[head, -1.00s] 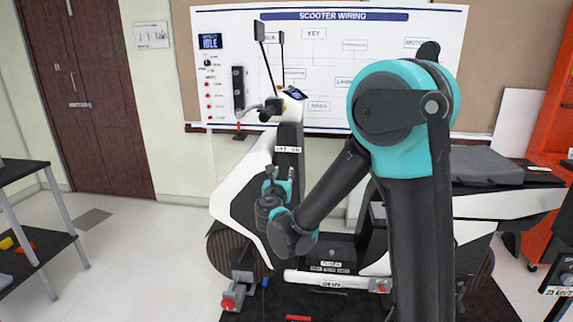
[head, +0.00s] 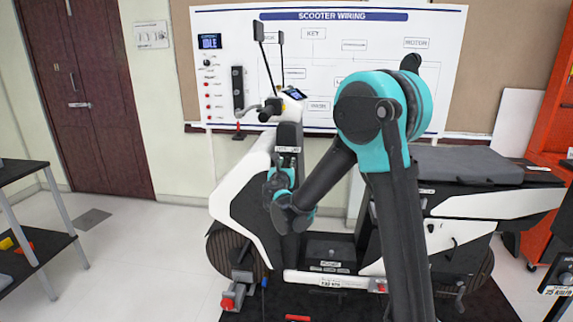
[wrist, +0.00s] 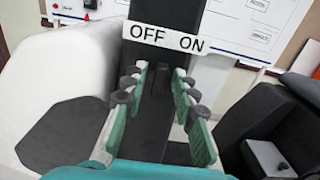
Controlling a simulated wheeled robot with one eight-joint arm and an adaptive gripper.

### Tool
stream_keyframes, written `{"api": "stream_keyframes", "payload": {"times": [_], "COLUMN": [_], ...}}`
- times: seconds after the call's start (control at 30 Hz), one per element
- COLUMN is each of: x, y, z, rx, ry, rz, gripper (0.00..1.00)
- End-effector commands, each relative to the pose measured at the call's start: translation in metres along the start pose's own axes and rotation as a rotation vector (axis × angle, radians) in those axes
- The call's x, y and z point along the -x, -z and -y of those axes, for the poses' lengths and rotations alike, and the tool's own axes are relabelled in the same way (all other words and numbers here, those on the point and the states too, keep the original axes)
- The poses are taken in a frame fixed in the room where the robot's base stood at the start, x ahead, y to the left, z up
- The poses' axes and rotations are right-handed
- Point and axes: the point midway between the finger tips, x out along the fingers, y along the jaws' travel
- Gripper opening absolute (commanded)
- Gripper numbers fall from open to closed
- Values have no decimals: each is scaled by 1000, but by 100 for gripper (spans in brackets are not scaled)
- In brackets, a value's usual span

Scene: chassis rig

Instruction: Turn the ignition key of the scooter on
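The white scooter (head: 237,198) stands side-on in the head view. Its dark front column (head: 289,135) carries a white OFF/ON label, which in the wrist view (wrist: 164,37) reads OFF on the left and ON on the right. My gripper (head: 279,170) is in front of the column, just below the label. In the wrist view my gripper (wrist: 160,80) is open, its teal-padded fingers apart on either side of a dark area under the label. The ignition key is not clearly distinguishable there; it is dark on dark. I cannot tell whether the fingers touch anything.
The scooter's handlebar (head: 270,108) and mirrors rise above the label. A SCOOTER WIRING board (head: 330,60) with a display reading IDLE (head: 210,41) hangs behind. The scooter's seat (head: 466,165) is at the right.

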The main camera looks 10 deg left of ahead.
Motion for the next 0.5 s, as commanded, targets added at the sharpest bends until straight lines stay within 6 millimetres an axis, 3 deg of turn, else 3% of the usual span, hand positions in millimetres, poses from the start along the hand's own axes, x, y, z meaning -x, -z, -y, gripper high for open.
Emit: {"api": "stream_keyframes", "payload": {"times": [0.2,0.5], "x": [0,0], "y": [0,0], "z": [0,0], "rx": [0,-29], "ry": [0,0], "rz": [0,0], "gripper": [0,0]}}
